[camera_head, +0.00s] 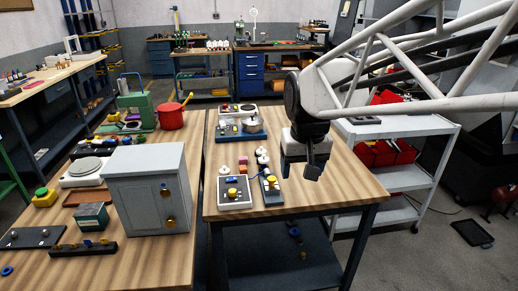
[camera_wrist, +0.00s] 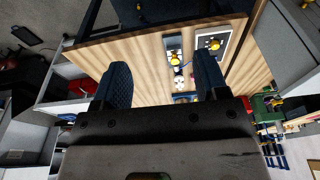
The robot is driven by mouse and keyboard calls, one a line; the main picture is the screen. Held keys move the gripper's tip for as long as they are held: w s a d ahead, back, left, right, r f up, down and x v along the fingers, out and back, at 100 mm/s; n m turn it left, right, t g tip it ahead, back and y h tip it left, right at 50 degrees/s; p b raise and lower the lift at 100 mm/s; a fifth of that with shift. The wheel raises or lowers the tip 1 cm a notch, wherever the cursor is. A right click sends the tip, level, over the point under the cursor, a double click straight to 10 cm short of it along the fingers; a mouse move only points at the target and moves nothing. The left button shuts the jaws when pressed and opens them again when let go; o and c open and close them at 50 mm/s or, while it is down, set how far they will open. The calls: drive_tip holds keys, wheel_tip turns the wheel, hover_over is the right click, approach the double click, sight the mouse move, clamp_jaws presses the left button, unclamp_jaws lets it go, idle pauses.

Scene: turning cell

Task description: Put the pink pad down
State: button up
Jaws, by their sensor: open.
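My gripper (camera_head: 300,170) is open above the right wooden table, near its right side. In the wrist view its two dark textured fingers stand wide apart, with nothing between the fingertips (camera_wrist: 160,75) but table far below. A small pink block (camera_head: 244,160), possibly the pink pad, is on the table to the left of my gripper, among small parts. It is too small to tell its exact shape. I cannot make it out surely in the wrist view.
A white-framed board (camera_head: 235,204) and a narrow grey fixture (camera_head: 270,200) lie on the right table (camera_head: 340,185). A blue-based device (camera_head: 250,137) stands behind them. A grey cabinet (camera_head: 150,190) stands on the left table. Bare wood lies around and below my gripper.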

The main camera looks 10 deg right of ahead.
drive_tip(key=s+f, duration=0.2)
drive_tip(key=s, duration=0.6)
drive_tip(key=s+d+f, duration=0.1)
drive_tip(key=s+f, duration=0.2)
drive_tip(key=s, duration=0.5)
drive_tip(key=shift+s+f+t, duration=0.25)
drive_tip(key=shift+t, duration=0.05)
drive_tip(key=shift+w+d, duration=0.1)
drive_tip(key=shift+c, duration=0.3)
drive_tip(key=w+a+r+m, duration=0.1)
drive_tip(key=w+r+m, duration=0.1)
drive_tip(key=w, duration=0.7)
drive_tip(key=w+r+m, duration=0.3)
drive_tip(key=w, duration=0.6)
drive_tip(key=m+g, duration=0.3)
drive_tip(key=m, duration=1)
hover_over(243, 158)
drive_tip(key=f, duration=1.9)
drive_tip(key=shift+s+d+f, duration=0.25)
drive_tip(key=shift+s+f, duration=0.05)
drive_tip(key=shift+s, duration=0.05)
drive_tip(key=shift+w+a+f, duration=0.15)
drive_tip(key=shift+w+f, duration=0.2)
drive_tip(key=shift+f, duration=0.05)
